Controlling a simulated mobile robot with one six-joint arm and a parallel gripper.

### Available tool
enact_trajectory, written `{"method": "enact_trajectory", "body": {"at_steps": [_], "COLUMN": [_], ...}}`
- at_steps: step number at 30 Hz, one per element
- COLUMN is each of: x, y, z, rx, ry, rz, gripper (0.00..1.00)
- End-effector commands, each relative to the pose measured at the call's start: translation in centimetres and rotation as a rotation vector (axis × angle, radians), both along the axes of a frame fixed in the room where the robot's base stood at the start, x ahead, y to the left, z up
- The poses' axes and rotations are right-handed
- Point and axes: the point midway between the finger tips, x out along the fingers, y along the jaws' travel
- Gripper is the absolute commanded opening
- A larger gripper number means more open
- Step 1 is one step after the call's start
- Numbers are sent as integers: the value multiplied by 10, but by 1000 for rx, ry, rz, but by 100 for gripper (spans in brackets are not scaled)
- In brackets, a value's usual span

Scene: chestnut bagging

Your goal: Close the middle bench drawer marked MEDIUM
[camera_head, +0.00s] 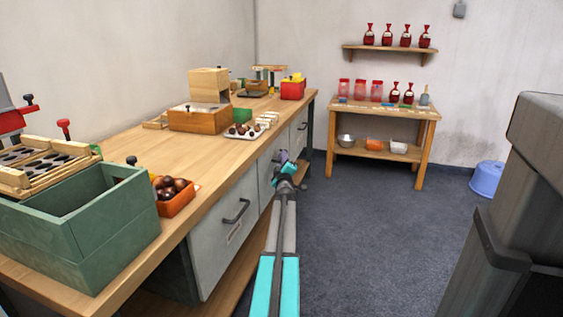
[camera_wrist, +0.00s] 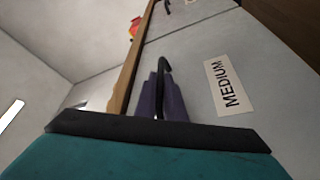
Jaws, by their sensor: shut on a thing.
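The MEDIUM drawer (camera_wrist: 205,65) is a pale grey front with a white label reading MEDIUM (camera_wrist: 231,86) in the wrist view. Its dark bar handle (camera_wrist: 164,68) stands between the purple fingers of my gripper (camera_wrist: 162,98), which is shut on it. In the head view my gripper (camera_head: 284,157) is at the front of the middle drawer (camera_head: 266,170), under the bench edge. The gripper hides most of the handle there. I cannot tell how far the drawer stands out from the bench.
The wooden bench (camera_head: 185,145) runs along the left wall, with a green crate (camera_head: 115,232) and an orange tray of chestnuts (camera_head: 178,206) on top. A nearer drawer (camera_head: 226,232) is beside the middle one.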

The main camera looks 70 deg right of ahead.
Motion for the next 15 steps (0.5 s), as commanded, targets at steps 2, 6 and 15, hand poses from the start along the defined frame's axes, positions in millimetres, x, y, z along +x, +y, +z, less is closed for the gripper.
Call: {"method": "enact_trajectory", "body": {"at_steps": [2, 6, 15], "x": [8, 6, 2], "y": [1, -2, -4], "z": [-2, -1, 0], "rx": [1, 0, -1], "ry": [6, 6, 4], "rz": [7, 4, 1], "gripper": [0, 0, 17]}}
